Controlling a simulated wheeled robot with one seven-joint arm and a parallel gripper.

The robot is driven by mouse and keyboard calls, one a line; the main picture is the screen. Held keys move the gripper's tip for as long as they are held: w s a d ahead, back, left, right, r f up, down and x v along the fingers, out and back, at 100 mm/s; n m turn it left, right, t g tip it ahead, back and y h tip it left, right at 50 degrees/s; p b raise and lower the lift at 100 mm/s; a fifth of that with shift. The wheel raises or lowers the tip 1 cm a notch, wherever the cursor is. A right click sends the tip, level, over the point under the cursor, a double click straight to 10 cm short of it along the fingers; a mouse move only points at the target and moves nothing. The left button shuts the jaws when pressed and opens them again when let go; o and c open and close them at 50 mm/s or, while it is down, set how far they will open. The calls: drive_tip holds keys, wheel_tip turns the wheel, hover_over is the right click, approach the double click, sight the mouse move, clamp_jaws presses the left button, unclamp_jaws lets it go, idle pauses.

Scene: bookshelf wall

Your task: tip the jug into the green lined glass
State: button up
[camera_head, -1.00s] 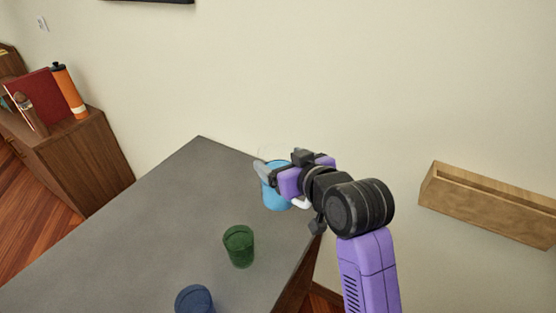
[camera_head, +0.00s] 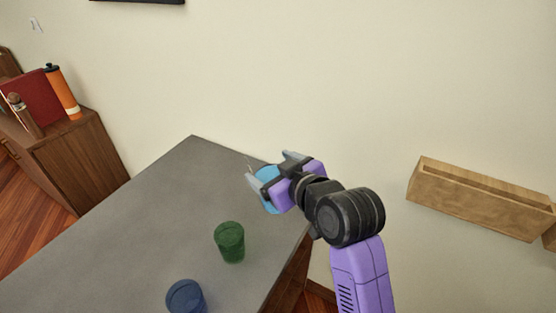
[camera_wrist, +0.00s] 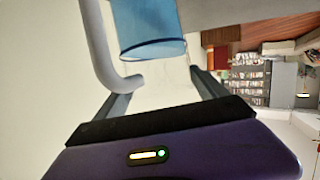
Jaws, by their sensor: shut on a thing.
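The jug (camera_head: 268,201) is clear with blue in it and is partly hidden behind my gripper (camera_head: 275,172) at the table's far right corner. In the wrist view, the jug's blue part (camera_wrist: 150,28) and its pale curved handle (camera_wrist: 97,45) show close ahead. My gripper (camera_wrist: 160,90) is shut on the jug, seemingly at the handle; the exact contact is unclear. The green glass (camera_head: 230,243) stands upright on the grey table, nearer than the jug and left of it, apart from my gripper. I cannot tell whether the jug is off the table.
A blue glass (camera_head: 186,298) stands nearer on the grey table (camera_head: 130,230). The table's left part is clear. A wooden box shelf (camera_head: 475,198) is on the wall at right. A wooden cabinet (camera_head: 85,160) at left holds an orange bottle (camera_head: 62,92) and a red book.

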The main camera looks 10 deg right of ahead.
drive_tip(key=shift+s+a+f+n+t+h, duration=0.15)
drive_tip(key=shift+s+a+f+n, duration=0.15)
drive_tip(key=shift+a+f, duration=0.3)
drive_tip(key=shift+s+a+f+n+t+h, duration=0.1)
drive_tip(key=shift+s+a+f+n+h, duration=0.2)
drive_tip(key=shift+a+f, duration=0.3)
drive_tip(key=shift+s+a+f+n+t+h, duration=0.1)
drive_tip(key=shift+s+a+f+n+t, duration=0.1)
drive_tip(key=shift+a+f+n, duration=0.35)
drive_tip(key=shift+s+a+f+n+t+h+b, duration=0.3)
drive_tip(key=shift+a+f+n+b, duration=0.05)
drive_tip(key=shift+a+n+b, duration=0.3)
drive_tip(key=shift+s+a+f+n+t+h+b, duration=0.3)
drive_tip(key=shift+a+n+b, duration=0.2)
drive_tip(key=shift+a+b, duration=0.1)
drive_tip(key=shift+f, duration=0.3)
drive_tip(key=shift+s+a+f+n+b, duration=0.25)
drive_tip(key=shift+a+f+n+b, duration=0.15)
drive_tip(key=shift+f+b, duration=0.4)
drive_tip(key=shift+r, duration=0.1)
drive_tip(key=shift+s+a+r+n+t+h, duration=0.1)
drive_tip(key=shift+a+r+n+t+h, duration=0.1)
drive_tip(key=shift+n+t+h, duration=0.25)
drive_tip(key=shift+s+a+r+n+t+h, duration=0.1)
drive_tip(key=shift+a+r+n+t, duration=0.15)
drive_tip(key=shift+n, duration=0.4)
idle(2.7)
